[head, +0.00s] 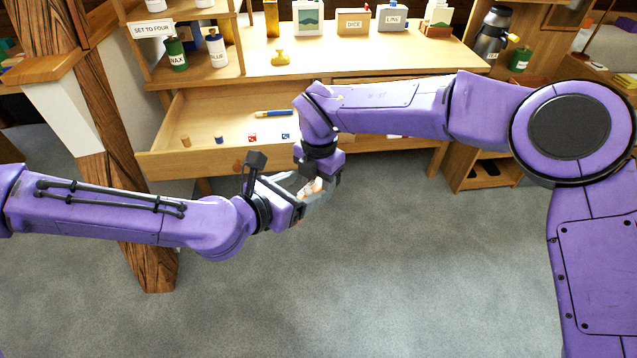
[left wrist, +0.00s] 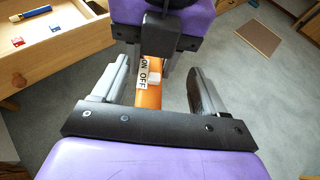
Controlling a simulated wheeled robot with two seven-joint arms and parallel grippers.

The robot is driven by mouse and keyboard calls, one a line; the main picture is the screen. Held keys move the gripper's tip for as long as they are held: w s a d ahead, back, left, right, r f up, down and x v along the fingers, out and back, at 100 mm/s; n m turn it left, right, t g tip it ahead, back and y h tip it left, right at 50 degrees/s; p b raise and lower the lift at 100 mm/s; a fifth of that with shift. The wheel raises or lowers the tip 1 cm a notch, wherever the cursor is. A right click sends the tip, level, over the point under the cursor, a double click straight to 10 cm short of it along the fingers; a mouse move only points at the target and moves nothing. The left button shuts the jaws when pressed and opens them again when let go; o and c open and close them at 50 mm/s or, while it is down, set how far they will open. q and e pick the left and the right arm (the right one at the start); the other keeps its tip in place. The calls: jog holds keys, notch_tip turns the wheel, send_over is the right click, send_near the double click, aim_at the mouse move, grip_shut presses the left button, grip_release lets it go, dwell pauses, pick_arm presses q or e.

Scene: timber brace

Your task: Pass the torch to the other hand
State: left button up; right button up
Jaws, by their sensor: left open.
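The torch (left wrist: 149,90) is orange with a white ON/OFF label and a pale switch. In the left wrist view it lies between the two fingers of my left gripper (left wrist: 160,88), which are open with a gap on each side. Its far end runs into my right gripper, which is shut on it and holds it in the air. In the head view only a small part of the torch (head: 312,186) shows between the grippers. My left gripper (head: 310,196) comes from the left, and my right gripper (head: 322,178) reaches down from above; its fingertips are mostly hidden.
An open wooden drawer (head: 190,162) holds a blue and yellow pen (head: 274,113) and small items behind the grippers. Bottles and boxes stand on the desk (head: 350,58) above. A timber post (head: 140,225) stands at the left. The grey floor (head: 420,270) in front is clear.

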pick_arm(q)
notch_tip(320, 180, up, 6)
jog(key=s+a+f+m+y, duration=0.1)
jog(key=f, duration=0.3)
jog(key=s+f+m+g+y, duration=0.1)
jog(key=f, duration=0.4)
jog(key=a+f+m+g, duration=0.1)
jog(key=f, duration=0.3)
jog(key=shift+s+a+f+y, duration=0.2)
jog(key=shift+s+a+y, duration=0.1)
jog(key=shift+s+y, duration=0.1)
jog(key=s+a+f+m+g+y, duration=0.1)
jog(key=s+a+f+m+y, duration=0.2)
jog(key=f, duration=0.4)
jog(key=s+a+f+m+g, duration=0.2)
jog(key=s+a+f, duration=0.15)
jog(key=f, duration=0.35)
jog(key=s+a+f+m+g+y, duration=0.1)
jog(key=s+a+f+m+y, duration=0.2)
jog(key=s+a+f+m, duration=0.2)
jog(key=s+a+f+m+g+y, duration=0.1)
jog(key=s+a+f+m+y, duration=0.2)
jog(key=s+a+f+m, duration=0.2)
jog(key=s+a+m, duration=0.3)
jog(key=s+a, duration=0.4)
jog(key=shift+a+f, duration=0.15)
jog(key=shift+a, duration=0.25)
jog(key=shift+w, duration=0.1)
